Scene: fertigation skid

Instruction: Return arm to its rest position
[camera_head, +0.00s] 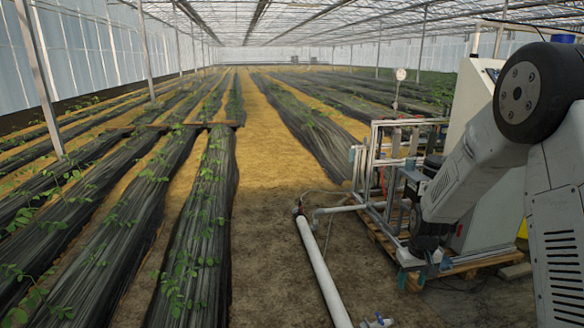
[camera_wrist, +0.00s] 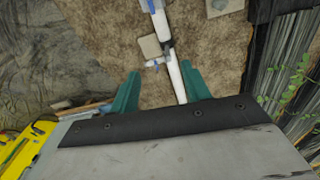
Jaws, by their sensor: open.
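My gripper (camera_head: 414,274) hangs at the end of my folded arm on the right of the head view, pointing down in front of the metal-framed skid (camera_head: 385,165). In the wrist view, the two green fingers of my gripper (camera_wrist: 160,72) stand apart, with nothing held between them. Bare soil and a white pipe (camera_wrist: 175,78) show below and between the fingers. I cannot tell how far the fingertips are from the pallet (camera_head: 470,266) behind them.
The white pipe (camera_head: 322,270) runs along the ground toward a blue-handled valve (camera_head: 377,321). A white cabinet (camera_head: 480,105) stands behind my arm. Black-covered plant rows (camera_head: 200,230) fill the left. A sandy aisle (camera_head: 265,140) is clear. Something yellow (camera_wrist: 22,150) shows in the wrist view.

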